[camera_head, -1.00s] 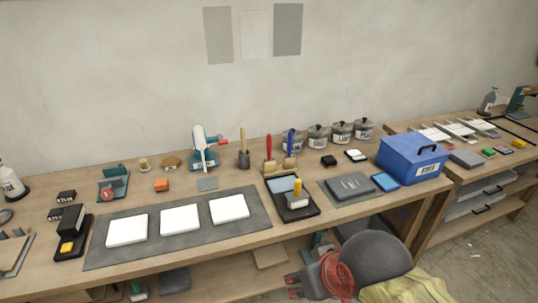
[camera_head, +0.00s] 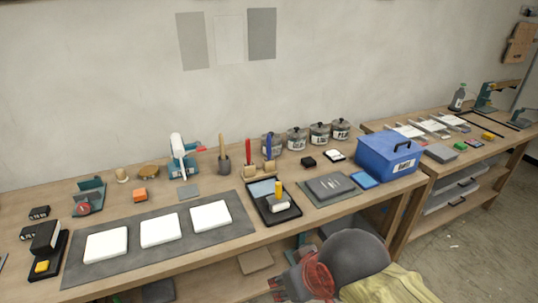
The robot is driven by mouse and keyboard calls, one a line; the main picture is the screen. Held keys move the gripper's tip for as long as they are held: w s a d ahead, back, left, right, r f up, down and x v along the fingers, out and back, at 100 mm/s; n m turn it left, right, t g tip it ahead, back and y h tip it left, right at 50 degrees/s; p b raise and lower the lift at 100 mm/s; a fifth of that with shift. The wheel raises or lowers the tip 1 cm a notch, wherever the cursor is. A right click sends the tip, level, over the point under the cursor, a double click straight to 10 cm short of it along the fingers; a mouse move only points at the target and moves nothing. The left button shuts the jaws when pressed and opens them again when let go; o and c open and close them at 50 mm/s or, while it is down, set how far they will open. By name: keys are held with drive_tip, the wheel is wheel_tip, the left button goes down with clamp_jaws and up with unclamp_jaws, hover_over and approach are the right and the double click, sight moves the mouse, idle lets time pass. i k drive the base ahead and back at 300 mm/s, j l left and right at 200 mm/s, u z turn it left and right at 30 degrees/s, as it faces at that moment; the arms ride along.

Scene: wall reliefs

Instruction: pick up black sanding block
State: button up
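A small black block (camera_head: 308,162) lies on the workbench behind the dark tray, in front of the lidded jars. A larger black block (camera_head: 45,236) stands in a black tray at the far left, and small black labelled blocks (camera_head: 39,212) lie behind it. I cannot tell for sure which one is the sanding block. My gripper (camera_head: 272,288) is low at the bottom centre, in front of the bench edge and far from these blocks. Its fingertips look apart, with nothing between them.
A grey mat (camera_head: 185,220) with white slabs covers the bench's front left. A dark tray (camera_head: 292,212), a grey board (camera_head: 315,200) and a blue box (camera_head: 375,168) stand to the right. Jars (camera_head: 297,140) and upright brushes (camera_head: 248,153) stand behind. A second bench (camera_head: 500,150) is at the right.

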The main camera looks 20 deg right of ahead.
sight(308, 163)
drive_tip(key=z, duration=1.35)
drive_tip(key=i+j+z, duration=0.1)
drive_tip(key=i, duration=0.5)
drive_tip(key=i+j+z, duration=0.15)
drive_tip(key=i, duration=0.45)
drive_tip(key=i+j+z, duration=0.1)
drive_tip(key=i, duration=0.5)
